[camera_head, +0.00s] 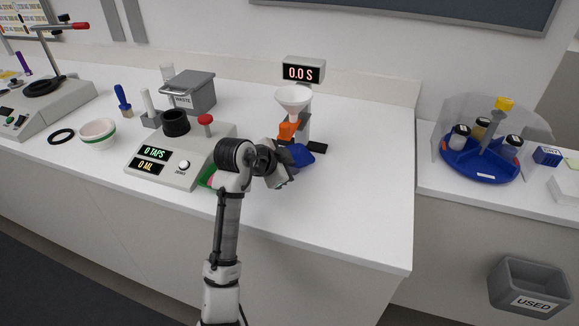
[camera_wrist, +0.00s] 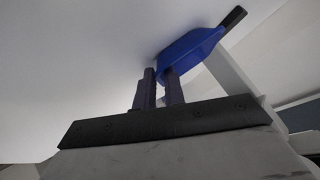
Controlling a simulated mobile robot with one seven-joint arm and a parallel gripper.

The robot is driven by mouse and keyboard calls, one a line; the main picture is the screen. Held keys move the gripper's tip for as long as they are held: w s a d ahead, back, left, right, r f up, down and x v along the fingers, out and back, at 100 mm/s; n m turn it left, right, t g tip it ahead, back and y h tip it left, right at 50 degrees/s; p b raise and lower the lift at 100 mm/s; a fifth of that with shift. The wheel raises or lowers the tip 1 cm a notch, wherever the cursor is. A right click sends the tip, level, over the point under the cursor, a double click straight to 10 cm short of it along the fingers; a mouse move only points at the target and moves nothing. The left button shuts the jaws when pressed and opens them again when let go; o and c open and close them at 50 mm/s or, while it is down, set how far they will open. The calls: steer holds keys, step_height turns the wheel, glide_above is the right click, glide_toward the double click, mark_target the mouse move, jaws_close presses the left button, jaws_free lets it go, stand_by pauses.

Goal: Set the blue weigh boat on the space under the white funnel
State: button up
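The blue weigh boat (camera_head: 302,156) is below and slightly right of the white funnel (camera_head: 293,98), beside the orange part (camera_head: 287,131) under it. My gripper (camera_head: 284,163) reaches in from the front left. In the wrist view, the two dark fingers of my gripper (camera_wrist: 159,74) are close together, with the near end of the blue weigh boat (camera_wrist: 190,50) between their tips. The boat extends away to the upper right. My gripper partly hides the space under the funnel in the head view, and I cannot tell whether the boat touches anything below.
A display reading 0.0 S (camera_head: 303,73) stands behind the funnel. A tapping machine (camera_head: 180,160) with displays and a red knob is left of my arm. The counter (camera_head: 365,190) to the right is clear.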

steer(key=shift+r, duration=0.1)
steer(key=b+v, duration=0.2)
steer(key=v, duration=1)
steer(key=shift+b, duration=0.35)
